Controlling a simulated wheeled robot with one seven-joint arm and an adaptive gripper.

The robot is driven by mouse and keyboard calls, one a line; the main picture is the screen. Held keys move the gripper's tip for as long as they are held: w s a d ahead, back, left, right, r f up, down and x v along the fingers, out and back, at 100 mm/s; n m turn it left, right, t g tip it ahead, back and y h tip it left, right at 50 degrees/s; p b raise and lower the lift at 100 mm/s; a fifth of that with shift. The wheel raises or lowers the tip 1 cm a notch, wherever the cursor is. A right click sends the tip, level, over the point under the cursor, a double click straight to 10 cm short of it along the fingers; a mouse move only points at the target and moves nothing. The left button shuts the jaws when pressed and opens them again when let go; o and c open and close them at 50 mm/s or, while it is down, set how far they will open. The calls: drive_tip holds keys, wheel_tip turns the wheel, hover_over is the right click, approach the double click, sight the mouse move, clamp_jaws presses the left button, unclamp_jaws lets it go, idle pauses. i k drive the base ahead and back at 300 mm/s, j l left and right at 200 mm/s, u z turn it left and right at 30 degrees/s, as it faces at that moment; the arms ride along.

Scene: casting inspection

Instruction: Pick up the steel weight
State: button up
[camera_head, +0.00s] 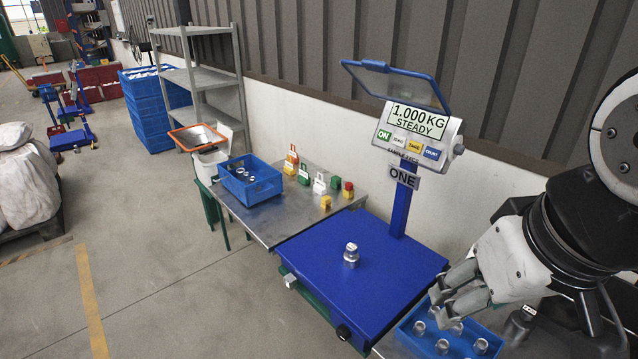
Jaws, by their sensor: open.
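A small silvery steel weight (351,255) with a knob and a pale tag on top stands upright on the blue platform (345,220) of the scale. The scale's display (418,121) reads 1.000 KG STEADY. A second, darker grey metal piece with a pale label (519,326) stands at the lower right, beyond the blue tray. My gripper (443,304) is open and looks empty. It is to the right of the platform, over the blue tray, and apart from the weight on the scale. My wrist fills the right side.
The blue tray (399,336) holds several small metal parts. Left of the scale, a metal table (272,232) carries a blue crate (230,187) and several coloured tagged blocks. The scale's post (398,205) rises behind the platform. The platform is otherwise clear.

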sight(351, 257)
drive_tip(key=i+j+z, duration=0.45)
drive_tip(key=j+z, duration=0.25)
drive_tip(key=j, duration=0.15)
drive_tip(key=i+j+z, duration=0.2)
drive_tip(key=j, duration=0.15)
drive_tip(key=j+z, duration=0.25)
drive_tip(key=j, duration=0.1)
